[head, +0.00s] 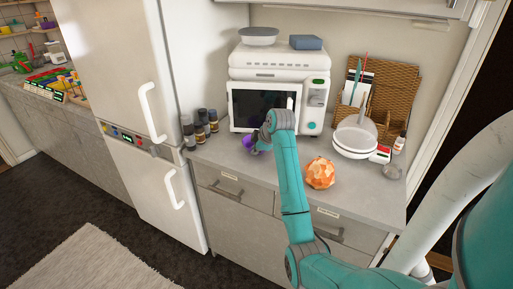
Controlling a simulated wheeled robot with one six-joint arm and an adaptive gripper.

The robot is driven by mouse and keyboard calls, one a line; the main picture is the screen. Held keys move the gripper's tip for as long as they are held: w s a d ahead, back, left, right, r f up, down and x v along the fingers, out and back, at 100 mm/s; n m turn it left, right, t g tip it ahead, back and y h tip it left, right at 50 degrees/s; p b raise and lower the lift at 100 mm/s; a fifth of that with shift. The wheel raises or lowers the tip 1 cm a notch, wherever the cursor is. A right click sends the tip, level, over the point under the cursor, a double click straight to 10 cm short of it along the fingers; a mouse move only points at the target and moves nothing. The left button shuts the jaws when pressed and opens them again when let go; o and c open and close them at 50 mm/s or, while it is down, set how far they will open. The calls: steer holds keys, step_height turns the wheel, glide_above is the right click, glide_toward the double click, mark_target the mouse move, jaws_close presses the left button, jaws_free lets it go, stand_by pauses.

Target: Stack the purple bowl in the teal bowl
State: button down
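A small purple object (248,141), likely the purple bowl, shows on the left side of my arm's end, in front of the microwave and over the counter. My arm covers part of it. My gripper (257,149) is at the end of the teal arm, right by the purple object. It is small and mostly hidden by the wrist, so I cannot tell if its fingers are open or closed, or if they touch the purple object. I cannot make out a teal bowl; my arm hides part of the counter.
A white microwave (313,98) stands at the back of the counter (232,158). Several dark jars (201,128) stand left of it. An orange faceted object (320,173) lies right of my arm. White pans (355,138) and a wicker basket (395,90) are farther right.

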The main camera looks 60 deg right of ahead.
step_height(320, 180, up, 10)
steer(key=shift+r, duration=0.1)
stand_by(0.6)
steer(key=shift+s, duration=0.1)
